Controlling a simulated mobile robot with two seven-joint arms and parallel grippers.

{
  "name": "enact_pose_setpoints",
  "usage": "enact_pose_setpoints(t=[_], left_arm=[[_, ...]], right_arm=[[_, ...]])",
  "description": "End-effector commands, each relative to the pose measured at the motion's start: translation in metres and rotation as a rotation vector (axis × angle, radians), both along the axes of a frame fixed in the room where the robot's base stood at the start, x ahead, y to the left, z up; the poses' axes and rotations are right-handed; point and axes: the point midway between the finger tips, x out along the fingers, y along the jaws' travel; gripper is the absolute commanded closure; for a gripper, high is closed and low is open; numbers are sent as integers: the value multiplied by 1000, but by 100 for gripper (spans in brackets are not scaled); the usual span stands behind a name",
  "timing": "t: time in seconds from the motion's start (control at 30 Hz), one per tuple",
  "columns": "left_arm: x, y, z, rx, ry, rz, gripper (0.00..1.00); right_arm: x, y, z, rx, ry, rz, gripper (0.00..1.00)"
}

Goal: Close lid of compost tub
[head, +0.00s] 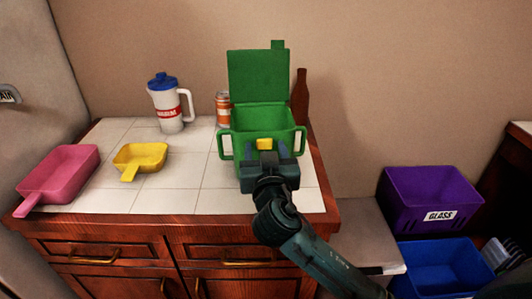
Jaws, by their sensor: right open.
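The green compost tub (274,118) stands on the white tiled counter, with a handle on each side. Its green lid (258,76) is open and stands upright at the back of the tub. A small yellow piece (264,143) shows at the tub's front, just beyond my gripper. My right gripper (267,158) is open, in front of the tub, and hides part of its front wall. I cannot tell whether it touches the tub. My left gripper is not in view.
A brown bottle (300,98) stands close at the tub's right and a can (223,108) at its left. A white pitcher with a blue lid (168,112), a yellow scoop (141,157) and a pink scoop (62,172) are further left. Purple (410,210) and blue (438,272) bins sit lower right.

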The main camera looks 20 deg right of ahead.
Motion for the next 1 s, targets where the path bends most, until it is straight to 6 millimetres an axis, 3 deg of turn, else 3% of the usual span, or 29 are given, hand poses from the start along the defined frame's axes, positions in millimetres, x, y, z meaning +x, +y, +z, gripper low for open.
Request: enact_pose_setpoints(t=[0.17,0.5,0.7,1.0], left_arm=[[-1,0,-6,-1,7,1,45],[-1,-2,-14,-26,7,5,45],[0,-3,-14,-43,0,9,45],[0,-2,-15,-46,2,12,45]], right_arm=[[-13,4,-2,2,2,2,45],[-84,18,-3,6,4,1,45],[-116,26,-2,3,3,2,45],[-129,28,0,0,0,-1,45]])
